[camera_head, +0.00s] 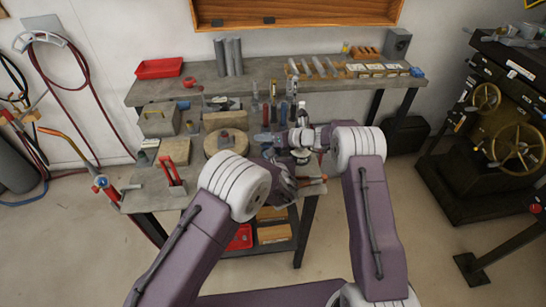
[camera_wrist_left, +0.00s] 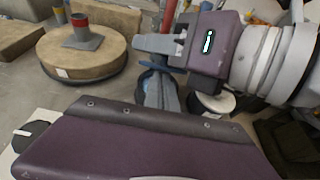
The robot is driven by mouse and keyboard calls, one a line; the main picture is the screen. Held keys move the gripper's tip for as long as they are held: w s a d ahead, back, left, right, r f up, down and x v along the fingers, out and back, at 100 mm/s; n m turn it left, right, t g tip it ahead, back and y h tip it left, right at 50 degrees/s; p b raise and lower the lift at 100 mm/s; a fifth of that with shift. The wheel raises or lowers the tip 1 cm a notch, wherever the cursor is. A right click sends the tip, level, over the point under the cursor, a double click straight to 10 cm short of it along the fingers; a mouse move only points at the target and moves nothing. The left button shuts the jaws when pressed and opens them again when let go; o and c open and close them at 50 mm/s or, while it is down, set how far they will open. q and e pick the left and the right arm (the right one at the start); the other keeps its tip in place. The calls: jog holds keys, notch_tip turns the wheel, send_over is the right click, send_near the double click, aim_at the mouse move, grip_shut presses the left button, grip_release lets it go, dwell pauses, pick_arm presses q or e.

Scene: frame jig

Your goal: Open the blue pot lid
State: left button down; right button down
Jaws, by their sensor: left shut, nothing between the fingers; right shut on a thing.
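The blue pot (camera_wrist_left: 158,90) stands beside the round wooden block in the left wrist view, partly hidden by my grippers. Its blue lid (camera_wrist_left: 152,64) is at the fingers of my right gripper (camera_wrist_left: 158,46). My right gripper (camera_head: 264,137) comes in from the right above the bench and is shut on the lid. How far the lid is lifted or tilted cannot be made out. My left gripper (camera_head: 284,183) is low at the bench's front edge, near the right gripper. It is shut and empty; its fingertips are hard to see.
A red clamp (camera_head: 172,171) and a grey metal box (camera_head: 159,121) stand at the left. The raised back shelf (camera_head: 200,86) holds a red tray (camera_head: 159,68) and grey cylinders (camera_head: 229,57). The bench is crowded.

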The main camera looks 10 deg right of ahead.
pick_arm(q)
jog(key=shift+w+r, duration=0.5)
jog(key=shift+r, duration=0.25)
pick_arm(e)
jog(key=c, duration=1.3)
grip_release()
jog(key=shift+f, duration=0.1)
jog(key=shift+s, duration=0.1)
